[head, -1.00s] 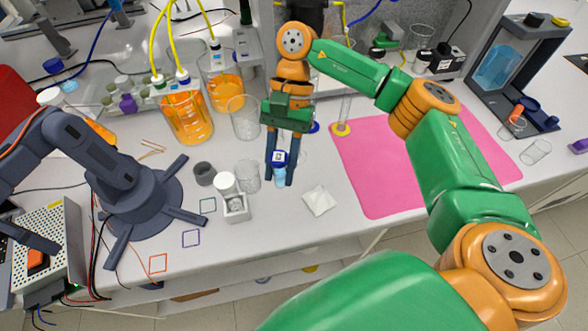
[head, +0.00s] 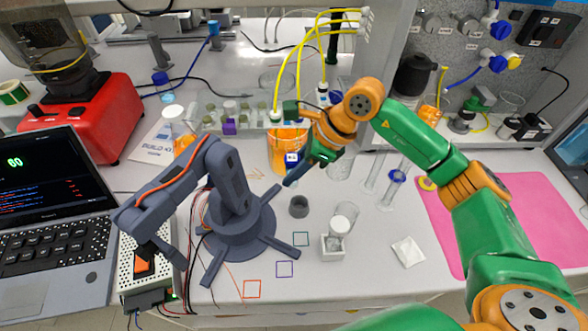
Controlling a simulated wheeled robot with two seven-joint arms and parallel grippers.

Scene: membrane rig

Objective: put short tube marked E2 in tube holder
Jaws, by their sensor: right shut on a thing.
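My right gripper (head: 294,168) comes in from the right on the green and orange arm. The cap's mark is too small to read, and the fingers hide part of the tube. A clear rack with several capped tubes (head: 229,127) stands at the back, left of the gripper; it looks like a tube holder. My left gripper is not in view.
A dark grey desktop arm (head: 232,185) stands left of the gripper. The orange beaker (head: 284,150) has yellow hoses above it. A grey cup (head: 299,207), a small white block (head: 332,246) and a measuring cylinder (head: 394,190) stand nearby. A pink mat (head: 545,215) lies right.

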